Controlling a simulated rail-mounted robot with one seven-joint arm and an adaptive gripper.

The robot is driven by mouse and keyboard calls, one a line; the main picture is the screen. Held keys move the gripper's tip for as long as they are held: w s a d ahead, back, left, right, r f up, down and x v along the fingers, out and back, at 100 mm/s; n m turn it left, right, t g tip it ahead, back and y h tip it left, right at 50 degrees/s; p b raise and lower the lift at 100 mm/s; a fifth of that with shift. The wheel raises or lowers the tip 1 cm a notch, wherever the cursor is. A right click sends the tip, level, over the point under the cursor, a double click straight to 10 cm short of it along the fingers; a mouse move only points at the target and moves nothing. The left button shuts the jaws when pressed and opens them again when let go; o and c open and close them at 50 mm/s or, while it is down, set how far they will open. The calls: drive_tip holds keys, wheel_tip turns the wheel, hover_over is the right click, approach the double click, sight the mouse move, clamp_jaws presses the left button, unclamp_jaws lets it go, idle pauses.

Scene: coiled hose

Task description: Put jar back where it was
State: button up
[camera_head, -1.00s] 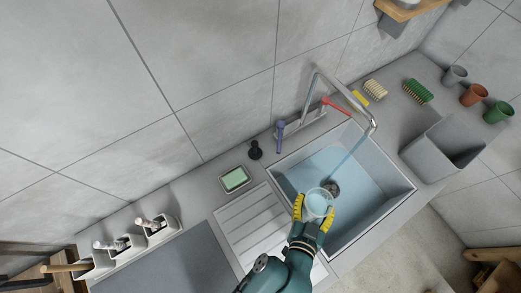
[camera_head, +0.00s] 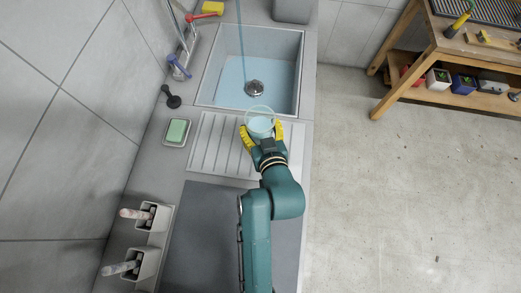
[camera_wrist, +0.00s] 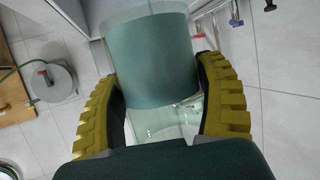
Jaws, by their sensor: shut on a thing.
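My gripper (camera_head: 262,132) is shut on the jar (camera_head: 260,118), with a yellow ribbed finger on each side of it. The jar is clear, with pale blue liquid showing inside. In the head view it appears over the drainboard (camera_head: 203,150), by the near edge of the sink (camera_head: 303,75). I cannot tell how high it is held. In the wrist view the jar (camera_wrist: 150,60) sits between the two fingers (camera_wrist: 165,110), its contents looking dark teal.
A blue stream (camera_head: 240,40) falls into the sink. A green soap (camera_head: 177,131) in a dish, a black stopper (camera_head: 171,97) and brush holders (camera_head: 152,217) line the wall side. The dark mat (camera_head: 205,235) is bare beside my arm. A wooden workbench (camera_head: 440,60) stands at right.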

wheel_tip(320, 180, down, 10)
drive_tip(key=shift+s+f+b, duration=0.1)
drive_tip(key=shift+b, duration=0.65)
drive_tip(key=shift+f, duration=0.2)
drive_tip(key=o, duration=1.2)
drive_tip(key=shift+o, duration=0.2)
drive_tip(key=shift+r, duration=0.2)
drive_tip(key=p+v, duration=0.1)
drive_tip(key=v, duration=1.1)
drive_tip(key=w+d+r+t+h, duration=0.15)
drive_tip(key=w+r, duration=0.25)
drive_tip(key=r, duration=0.8)
drive_tip(key=w+r+t+y, duration=0.1)
drive_tip(key=w+r+t, duration=0.2)
drive_tip(key=r, duration=0.9)
drive_tip(key=s+d+r+m+t+h, duration=0.1)
drive_tip(key=s+r+t, duration=0.1)
drive_tip(key=r, duration=0.7)
drive_tip(key=s+d+r+m+t+h, duration=0.1)
drive_tip(key=s+r+m+t+h, duration=0.1)
drive_tip(key=r, duration=0.8)
drive_tip(key=shift+d+r, duration=0.2)
